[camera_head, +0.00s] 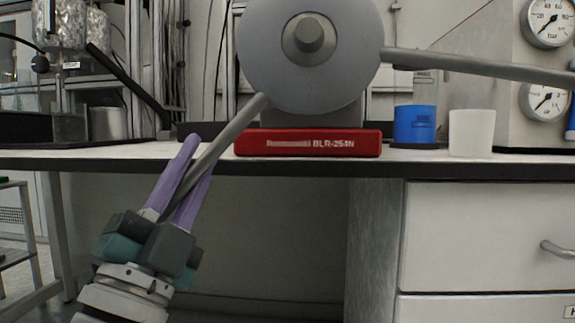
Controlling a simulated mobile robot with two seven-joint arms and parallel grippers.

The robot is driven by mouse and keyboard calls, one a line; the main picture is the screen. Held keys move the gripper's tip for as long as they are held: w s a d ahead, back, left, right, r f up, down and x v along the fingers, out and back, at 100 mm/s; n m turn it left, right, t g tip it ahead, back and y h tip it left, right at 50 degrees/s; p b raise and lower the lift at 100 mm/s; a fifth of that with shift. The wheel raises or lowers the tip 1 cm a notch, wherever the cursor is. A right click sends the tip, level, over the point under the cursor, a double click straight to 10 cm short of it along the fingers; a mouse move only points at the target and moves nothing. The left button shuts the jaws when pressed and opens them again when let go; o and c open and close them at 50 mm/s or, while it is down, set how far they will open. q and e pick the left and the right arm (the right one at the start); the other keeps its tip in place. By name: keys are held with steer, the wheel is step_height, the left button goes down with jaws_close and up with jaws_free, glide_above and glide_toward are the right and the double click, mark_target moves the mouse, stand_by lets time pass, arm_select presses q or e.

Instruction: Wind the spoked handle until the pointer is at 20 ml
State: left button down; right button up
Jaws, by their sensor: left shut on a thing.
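The spoked handle (262,62) is a round grey disc with a raised hub at the upper middle of the head view. One spoke (480,66) runs out to the right, and another (236,128) slants down to the left. My left gripper (197,155) has two purple fingers, one on each side of the lower-left spoke, and is shut on it below the disc. The pointer and its ml scale cannot be seen. My right gripper is not in view.
A red box (300,143) lies on the bench (120,153) under the disc. A blue cup (415,124) and a white cup (471,133) stand to its right. Two pressure gauges (549,22) are at the far right. White drawers (480,235) are below the bench.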

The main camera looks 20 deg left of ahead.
arm_select(q)
steer(key=shift+f, duration=0.1)
steer(key=c, duration=0.8)
jaws_free()
steer(key=v, duration=0.9)
steer(key=shift+s+f, duration=0.25)
steer(key=shift+s, duration=0.1)
